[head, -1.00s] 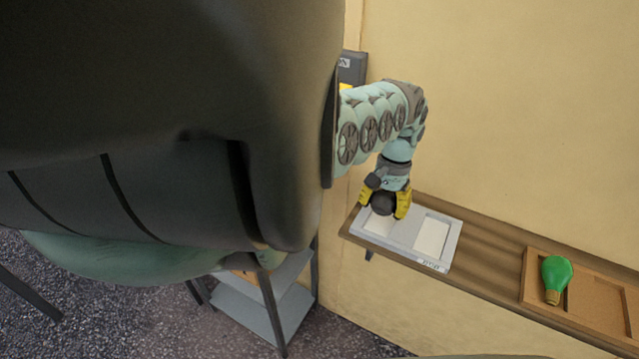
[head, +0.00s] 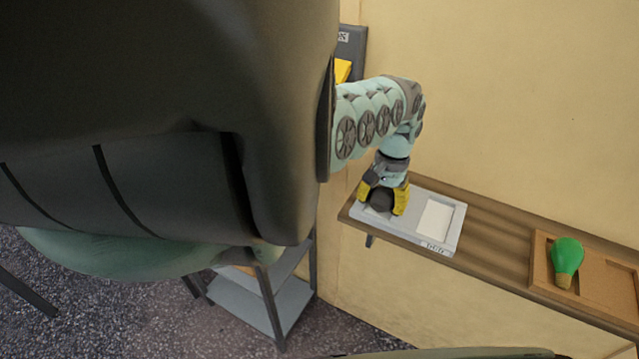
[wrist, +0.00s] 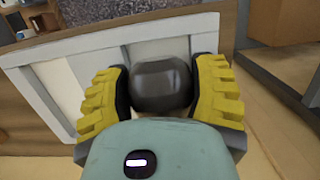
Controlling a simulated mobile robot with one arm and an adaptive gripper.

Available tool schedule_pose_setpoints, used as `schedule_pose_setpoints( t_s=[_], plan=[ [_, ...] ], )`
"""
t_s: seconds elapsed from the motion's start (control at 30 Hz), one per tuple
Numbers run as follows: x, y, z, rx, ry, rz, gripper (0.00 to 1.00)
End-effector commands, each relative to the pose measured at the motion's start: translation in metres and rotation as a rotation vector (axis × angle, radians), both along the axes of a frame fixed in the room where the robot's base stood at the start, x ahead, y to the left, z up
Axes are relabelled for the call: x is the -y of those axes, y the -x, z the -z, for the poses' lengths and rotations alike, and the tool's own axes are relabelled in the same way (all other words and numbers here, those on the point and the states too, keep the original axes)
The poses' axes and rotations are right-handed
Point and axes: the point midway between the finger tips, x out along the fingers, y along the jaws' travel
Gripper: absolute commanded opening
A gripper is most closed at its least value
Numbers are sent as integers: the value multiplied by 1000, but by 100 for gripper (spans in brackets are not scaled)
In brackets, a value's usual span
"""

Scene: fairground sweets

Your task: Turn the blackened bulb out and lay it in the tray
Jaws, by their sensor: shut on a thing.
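The blackened bulb (wrist: 162,88) is dark grey and rounded in the wrist view, between the two yellow-padded fingers of my gripper (wrist: 163,100). My gripper (head: 383,200) is shut on it, pointing down at the left compartment of the tray. The bulb (head: 379,201) is partly hidden by the fingers in the head view. The light grey tray (head: 428,242) has two pale-floored compartments and a small label on its front edge. The right compartment is empty. I cannot tell whether the bulb touches the tray floor.
The tray stands on a brown wooden shelf (head: 490,240) along a cream wall. To the right, a wooden box (head: 540,262) holds a green bulb (head: 566,260) in its left part; its right part is empty. A grey rack (head: 285,300) stands below left.

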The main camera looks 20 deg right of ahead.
Motion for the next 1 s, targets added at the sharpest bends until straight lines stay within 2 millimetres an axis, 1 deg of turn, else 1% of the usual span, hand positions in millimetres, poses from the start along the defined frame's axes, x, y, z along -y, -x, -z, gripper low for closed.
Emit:
schedule_pose_setpoints(
  t_s=[0.47, 0.5, 0.83, 1.0],
  plan=[
    [-3, 1, 1, -2, -1, -2, 36],
    [-3, 1, 1, -2, -1, -2, 64],
    [-3, 1, 0, 0, -1, -3, 98],
    [-3, 1, 0, 0, -1, -2, 98]
  ],
)
